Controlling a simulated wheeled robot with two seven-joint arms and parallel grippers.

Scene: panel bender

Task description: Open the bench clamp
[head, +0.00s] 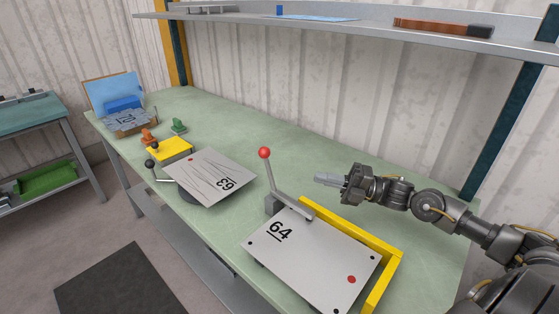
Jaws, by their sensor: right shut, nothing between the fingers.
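The bench clamp (272,203) stands on the green bench at the middle. Its grey lever rises nearly upright, leaning slightly left, with a red ball (264,153) on top. A grey clamp bar (297,208) reaches from its base over the back edge of the grey plate marked 64 (310,258). I cannot tell if the bar presses on the plate. My right gripper (322,180) is shut and empty, to the right of the lever and apart from it, pointing left. My left gripper is not in view.
A yellow angled fence (378,250) borders the 64 plate. To the left, a plate marked 63 (210,177) lies near a black-knobbed lever (153,173) and a yellow block (170,149). A shelf (350,27) runs overhead. The bench behind the clamp is clear.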

